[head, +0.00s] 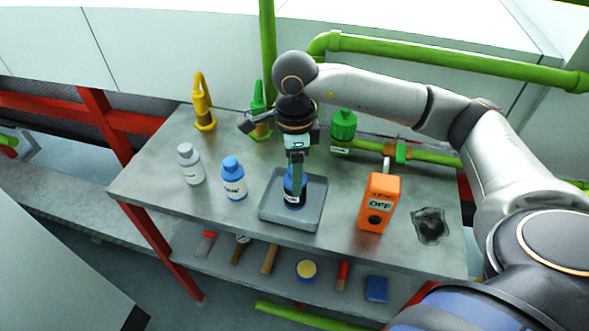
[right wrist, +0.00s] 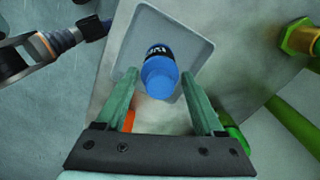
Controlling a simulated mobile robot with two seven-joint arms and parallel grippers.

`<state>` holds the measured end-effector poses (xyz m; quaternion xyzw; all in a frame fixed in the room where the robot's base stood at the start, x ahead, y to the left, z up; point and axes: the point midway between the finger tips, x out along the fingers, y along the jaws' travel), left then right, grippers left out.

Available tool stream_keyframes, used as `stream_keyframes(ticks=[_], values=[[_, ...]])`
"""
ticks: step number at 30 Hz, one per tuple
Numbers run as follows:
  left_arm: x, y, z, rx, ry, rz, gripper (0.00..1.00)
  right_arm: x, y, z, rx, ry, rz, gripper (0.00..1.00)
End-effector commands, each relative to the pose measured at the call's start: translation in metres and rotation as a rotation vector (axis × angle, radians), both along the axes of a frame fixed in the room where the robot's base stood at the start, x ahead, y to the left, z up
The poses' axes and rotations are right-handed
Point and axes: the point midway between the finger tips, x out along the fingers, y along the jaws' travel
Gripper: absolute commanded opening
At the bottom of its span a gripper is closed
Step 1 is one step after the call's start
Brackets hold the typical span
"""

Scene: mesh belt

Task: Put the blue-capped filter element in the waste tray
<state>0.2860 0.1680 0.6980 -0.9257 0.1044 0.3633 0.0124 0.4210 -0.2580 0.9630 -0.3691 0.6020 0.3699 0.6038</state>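The blue-capped filter element (head: 294,196), with a dark label band, stands inside the grey waste tray (head: 265,212). Its blue cap (right wrist: 160,78) shows between the finger tips in the right wrist view, and the tray (right wrist: 200,40) lies around it. My right gripper (head: 296,172) is above the tray, pointing down. Its green fingers (right wrist: 160,74) are apart, with a gap on each side of the cap.
A blue bottle (head: 233,180) and a white bottle (head: 190,165) stand left of the tray. An orange OFF box (head: 379,204) stands right of it, near a dark stain (head: 430,226). A green bottle (head: 343,131) and hooked yellow fitting (head: 203,105) are behind. A lower shelf holds several tools.

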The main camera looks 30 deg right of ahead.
Motion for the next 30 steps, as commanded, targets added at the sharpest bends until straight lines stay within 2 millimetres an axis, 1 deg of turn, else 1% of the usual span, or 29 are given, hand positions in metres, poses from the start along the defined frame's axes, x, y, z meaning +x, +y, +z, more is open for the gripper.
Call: stream_keyframes(ticks=[1,5,12,15,16,20,27,30], values=[[0.000,0.000,0.000,0.000,-0.001,0.000,0.50,0.000,0.000,0.000,0.000,0.000,0.000,0.77],[0.000,0.000,0.001,0.000,-0.001,0.000,0.50,0.000,0.000,0.000,0.000,0.000,0.000,0.91],[0.001,0.000,0.001,0.000,-0.001,0.000,0.50,0.000,0.000,0.001,0.000,0.001,0.000,0.91],[0.001,0.000,0.006,0.000,-0.001,0.000,0.50,0.000,0.000,0.006,0.000,0.000,0.000,0.91],[0.001,0.000,0.004,0.000,-0.002,0.000,0.50,0.001,0.000,0.007,0.001,-0.002,0.000,0.91],[0.001,0.000,0.002,-0.001,-0.003,0.000,0.50,0.001,0.001,0.029,0.001,-0.005,0.002,0.91],[0.001,0.000,0.000,-0.001,-0.003,0.000,0.50,0.001,0.001,0.084,0.002,-0.005,0.002,0.91],[0.001,0.000,0.000,-0.001,-0.003,0.000,0.50,0.001,0.000,0.103,0.001,-0.004,0.001,0.91]])
